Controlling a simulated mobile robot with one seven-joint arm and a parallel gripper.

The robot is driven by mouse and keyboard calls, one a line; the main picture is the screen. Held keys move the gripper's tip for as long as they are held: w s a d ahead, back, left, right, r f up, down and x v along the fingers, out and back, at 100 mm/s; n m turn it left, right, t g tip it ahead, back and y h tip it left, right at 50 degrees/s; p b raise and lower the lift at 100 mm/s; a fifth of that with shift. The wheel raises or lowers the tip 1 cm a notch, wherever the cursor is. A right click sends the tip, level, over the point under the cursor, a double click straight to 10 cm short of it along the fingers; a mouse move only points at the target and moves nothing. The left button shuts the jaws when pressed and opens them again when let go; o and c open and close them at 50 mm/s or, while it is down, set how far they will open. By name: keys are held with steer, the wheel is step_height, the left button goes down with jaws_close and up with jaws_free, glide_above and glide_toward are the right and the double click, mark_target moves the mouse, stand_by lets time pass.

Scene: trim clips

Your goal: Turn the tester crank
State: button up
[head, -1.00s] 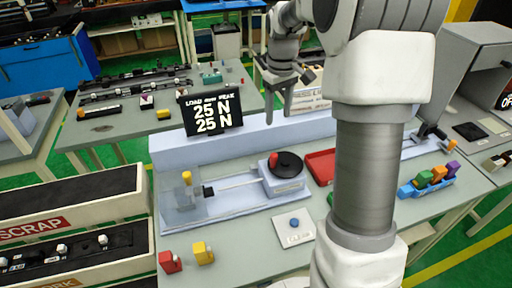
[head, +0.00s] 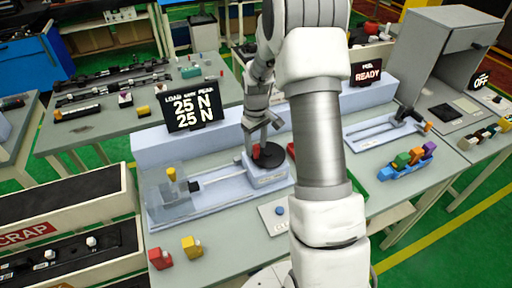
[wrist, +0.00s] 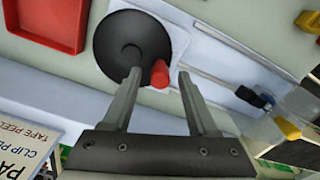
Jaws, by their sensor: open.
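The tester crank is a black disc (head: 270,158) with a red knob, on a pale blue housing (head: 267,179) on the table. In the wrist view the disc (wrist: 118,50) lies at the upper middle, with the red knob (wrist: 160,74) at its rim. My gripper (head: 262,140) is over the crank, pointing down. In the wrist view its open fingers (wrist: 160,75) appear on either side of the knob. I cannot tell whether they touch it. A rod runs left from the housing to a clear box with a yellow clip (head: 171,174). The display (head: 195,110) reads 25 N twice.
A red tray (wrist: 50,20) lies beside the crank. A white pad with a blue button (head: 280,211) is in front. Red (head: 160,258) and yellow (head: 192,246) blocks sit at the front left. A peel display (head: 367,73) reads READY. A blue rack (head: 408,163) of coloured clips is at right.

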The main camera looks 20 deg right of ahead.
steer(key=shift+f, duration=0.95)
jaws_close()
